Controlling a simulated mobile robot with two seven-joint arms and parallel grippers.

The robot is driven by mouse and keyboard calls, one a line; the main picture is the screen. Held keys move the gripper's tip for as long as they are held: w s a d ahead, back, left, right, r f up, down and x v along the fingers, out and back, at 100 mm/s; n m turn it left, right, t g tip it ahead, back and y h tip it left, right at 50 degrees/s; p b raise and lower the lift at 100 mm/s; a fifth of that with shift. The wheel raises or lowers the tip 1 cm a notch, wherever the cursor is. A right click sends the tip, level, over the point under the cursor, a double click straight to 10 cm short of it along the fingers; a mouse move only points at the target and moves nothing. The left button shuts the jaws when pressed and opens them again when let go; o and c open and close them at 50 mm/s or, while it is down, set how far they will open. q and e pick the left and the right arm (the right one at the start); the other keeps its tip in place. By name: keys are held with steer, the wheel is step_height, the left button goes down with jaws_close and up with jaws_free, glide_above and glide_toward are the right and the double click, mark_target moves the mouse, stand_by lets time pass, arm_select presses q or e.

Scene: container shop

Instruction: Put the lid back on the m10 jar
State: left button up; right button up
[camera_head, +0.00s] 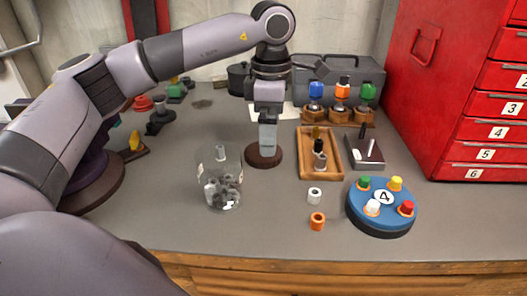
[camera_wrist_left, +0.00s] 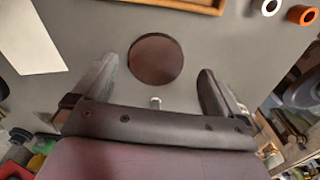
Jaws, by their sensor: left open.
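A clear glass jar (camera_head: 237,170) holds several grey metal pieces and stands open on the bench. No label on it can be read. A round dark brown disc (camera_head: 250,160), which looks like the lid, lies flat on the bench to the right of the jar. It also shows in the left wrist view (camera_wrist_left: 155,58). My left gripper (camera_head: 267,148) points down over the disc, partly hiding it in the head view. In the wrist view its two fingers (camera_wrist_left: 158,82) are apart with nothing between them. My right gripper is not in view.
A wooden tray (camera_head: 335,178) with small items lies right of the disc. White (camera_head: 314,196) and orange (camera_head: 317,221) rings and a blue round stand (camera_head: 385,222) are nearer the front. A small grey cylinder (camera_head: 220,152) shows at the jar's rear. A red cabinet (camera_head: 440,80) stands right.

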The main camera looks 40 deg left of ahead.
arm_select(q)
steer(key=f, duration=0.4)
steer(key=shift+w+a+f, duration=0.1)
steer(key=shift+a+f, duration=0.1)
steer(key=shift+f, duration=0.15)
steer(key=c, duration=0.9)
steer(key=shift+o, duration=0.2)
steer(key=shift+r, duration=0.1)
step_height(320, 180, up, 20)
steer(key=p, duration=0.2)
